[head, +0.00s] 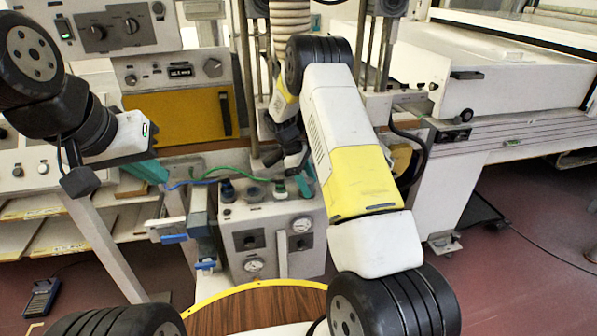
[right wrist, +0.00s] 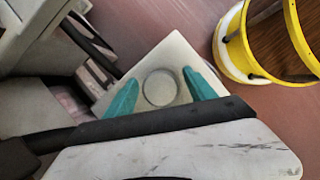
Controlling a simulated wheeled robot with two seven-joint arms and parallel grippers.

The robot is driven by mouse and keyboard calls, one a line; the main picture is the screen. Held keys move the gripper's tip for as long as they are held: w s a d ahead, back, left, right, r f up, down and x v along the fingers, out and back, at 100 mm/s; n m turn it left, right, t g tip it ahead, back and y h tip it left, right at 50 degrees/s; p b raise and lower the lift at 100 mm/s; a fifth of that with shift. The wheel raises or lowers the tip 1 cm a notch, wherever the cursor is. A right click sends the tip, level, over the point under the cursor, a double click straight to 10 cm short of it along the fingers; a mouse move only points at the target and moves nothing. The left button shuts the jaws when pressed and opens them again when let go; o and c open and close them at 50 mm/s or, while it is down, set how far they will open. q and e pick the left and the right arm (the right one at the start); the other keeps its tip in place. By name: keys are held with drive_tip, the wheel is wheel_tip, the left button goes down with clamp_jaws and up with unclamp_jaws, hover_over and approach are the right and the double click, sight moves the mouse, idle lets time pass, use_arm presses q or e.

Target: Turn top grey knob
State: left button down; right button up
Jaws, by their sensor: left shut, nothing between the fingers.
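A pale control box (head: 270,222) stands in the middle of the head view, with several round parts along its top, including a dark grey one (head: 252,192). In the right wrist view a round grey knob (right wrist: 160,87) sits on a pale cornered surface (right wrist: 172,52). My right gripper (right wrist: 161,92) is open, its teal fingers apart on either side of the knob; contact cannot be told. In the head view my right arm hides most of this gripper (head: 307,172) at the box's right end. My left gripper (head: 150,171) is shut and empty, left of the box.
A round wooden table (head: 250,308) with a yellow rim stands in front of the box. Grey panels with dark knobs (head: 110,32) stand at the back left. A blue-handled clamp-like part (head: 200,225) is left of the box. A white machine (head: 500,85) fills the right.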

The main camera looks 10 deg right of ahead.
sight(311, 182)
drive_tip(key=r, duration=0.3)
drive_tip(key=shift+s+a+r, duration=0.15)
drive_tip(key=shift+s+r, duration=0.1)
drive_tip(key=shift+r, duration=0.15)
drive_tip(key=s+a+r, duration=0.1)
drive_tip(key=s+a, duration=0.3)
drive_tip(key=s, duration=1.1)
drive_tip(key=shift+a, duration=0.15)
drive_tip(key=shift+w+r, duration=0.1)
